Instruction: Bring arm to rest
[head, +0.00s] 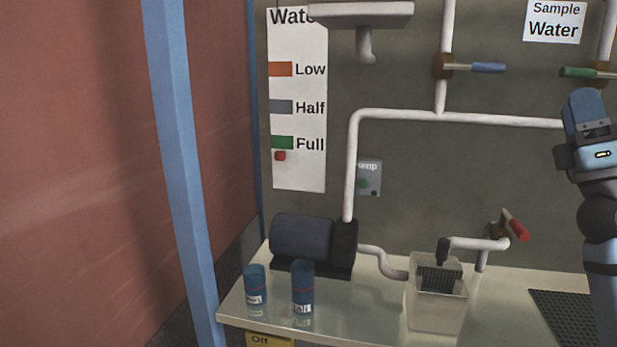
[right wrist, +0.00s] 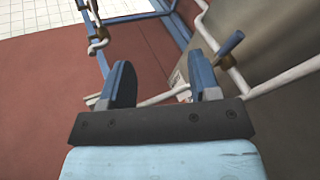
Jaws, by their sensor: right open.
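My right gripper (head: 588,110) is raised at the right edge of the head view, in front of the grey wall and near the green-handled valve (head: 578,72). In the right wrist view its two blue fingers (right wrist: 162,88) stand wide apart with nothing between them. The right arm comes up from the lower right corner, over the right part of the bench. My left gripper does not show in either view.
The bench (head: 365,305) holds a dark pump (head: 302,240), two blue containers (head: 254,284) (head: 302,287) and a clear tank (head: 436,310). White pipes (head: 400,115), a blue-handled valve (head: 488,68) and a red-handled valve (head: 516,226) are on the wall side. A blue post (head: 178,170) stands left.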

